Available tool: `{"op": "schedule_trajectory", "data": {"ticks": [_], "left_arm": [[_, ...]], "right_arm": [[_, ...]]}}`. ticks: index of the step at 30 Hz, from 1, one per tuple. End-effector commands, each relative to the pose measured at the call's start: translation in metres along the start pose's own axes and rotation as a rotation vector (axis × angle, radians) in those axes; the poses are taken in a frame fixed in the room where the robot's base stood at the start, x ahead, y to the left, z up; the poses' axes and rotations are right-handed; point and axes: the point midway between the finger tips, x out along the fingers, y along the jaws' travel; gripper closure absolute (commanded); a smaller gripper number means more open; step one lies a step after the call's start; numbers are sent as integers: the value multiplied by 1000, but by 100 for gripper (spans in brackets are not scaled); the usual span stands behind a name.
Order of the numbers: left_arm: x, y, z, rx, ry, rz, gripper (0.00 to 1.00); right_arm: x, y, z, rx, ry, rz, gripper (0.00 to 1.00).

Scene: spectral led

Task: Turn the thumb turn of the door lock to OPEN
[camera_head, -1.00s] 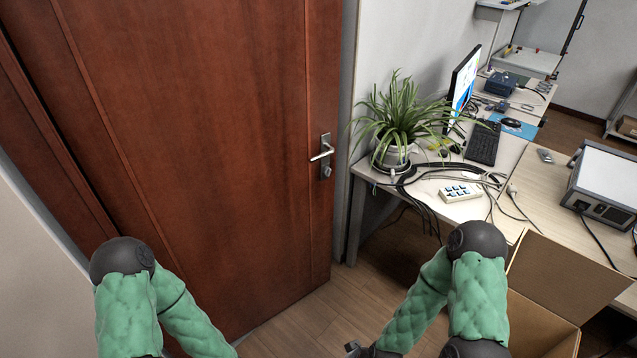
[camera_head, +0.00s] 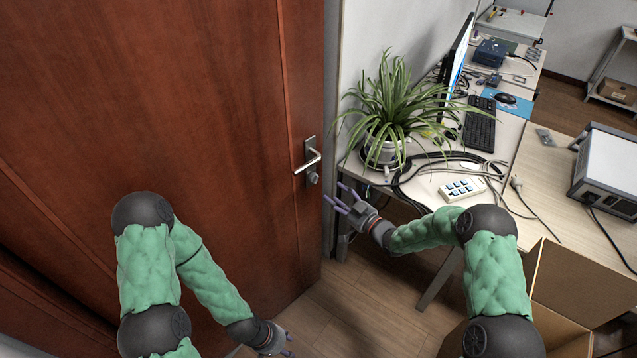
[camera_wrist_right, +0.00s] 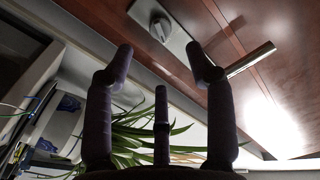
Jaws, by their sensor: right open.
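The door lock is a metal plate (camera_head: 311,150) on the brown door, with a lever handle (camera_head: 307,162) and a small thumb turn (camera_head: 313,178) below it. In the right wrist view the thumb turn (camera_wrist_right: 160,27) is a round knob on the plate, beyond the fingers and between their tips; its markings cannot be read. My right gripper (camera_head: 333,192) is open and empty, just right of and below the thumb turn, apart from it. It also shows open in the wrist view (camera_wrist_right: 163,65). My left gripper (camera_head: 289,344) is low at the bottom edge, fingers apart and empty.
A desk (camera_head: 440,185) with a potted plant (camera_head: 384,150), cables and a keyboard (camera_head: 479,131) stands right of the door, close to my right forearm. An open cardboard box (camera_head: 560,290) is at the lower right. The floor (camera_head: 350,310) before the door is clear.

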Motion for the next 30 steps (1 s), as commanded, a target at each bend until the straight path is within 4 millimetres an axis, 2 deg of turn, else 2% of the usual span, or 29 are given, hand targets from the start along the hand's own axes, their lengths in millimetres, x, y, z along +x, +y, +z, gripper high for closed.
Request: {"op": "schedule_trajectory", "data": {"ticks": [9,15,21,28,29,30], "left_arm": [[16,-6,-1,0,1,0,60],[21,-7,-1,0,1,0,60],[22,-8,-2,0,1,0,60],[22,-8,-2,0,1,0,60],[22,-8,-2,0,1,0,60],[22,-8,-2,0,1,0,60]], "right_arm": [[57,0,2,-2,0,-1,45],[81,0,2,0,-2,1,45],[89,0,0,0,-1,2,45],[90,0,0,1,-1,2,45],[90,0,0,1,-1,2,50],[89,0,0,0,-1,2,62]]}}
